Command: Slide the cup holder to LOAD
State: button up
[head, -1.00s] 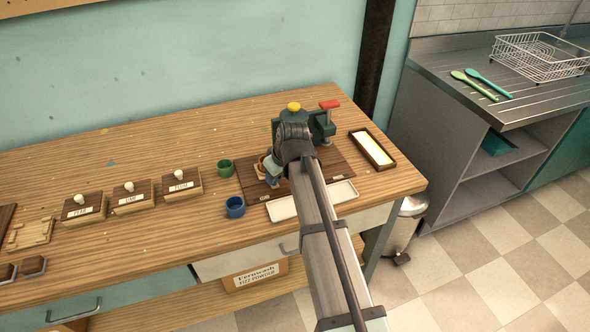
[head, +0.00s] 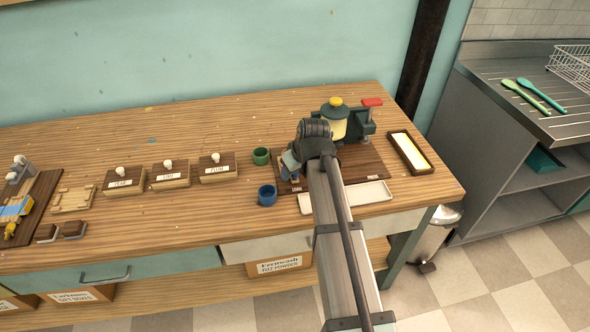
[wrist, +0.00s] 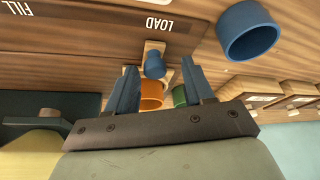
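In the wrist view, the cup holder shows as a pale wooden piece with a blue knob (wrist: 154,64) and an orange cup (wrist: 151,96) behind the knob. The knob lines up closely with the word LOAD (wrist: 160,24) on the dark board. The word FILL (wrist: 20,9) is at the far left. My gripper (wrist: 161,66) is open, one blue finger on each side of the knob, with visible gaps. In the head view, my gripper (head: 291,163) is low over the left end of the board (head: 366,160); my arm hides most of the holder there.
A blue cup (head: 267,195) and a green cup (head: 261,156) stand just left of the board. A yellow jar (head: 333,123) and a red-handled clamp (head: 372,102) stand behind. A white tray (head: 365,193) lies in front. Labelled wooden blocks (head: 217,170) are farther left.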

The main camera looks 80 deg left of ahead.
jog(key=v, duration=1.4)
jog(key=shift+f, duration=0.1)
dwell(0.4)
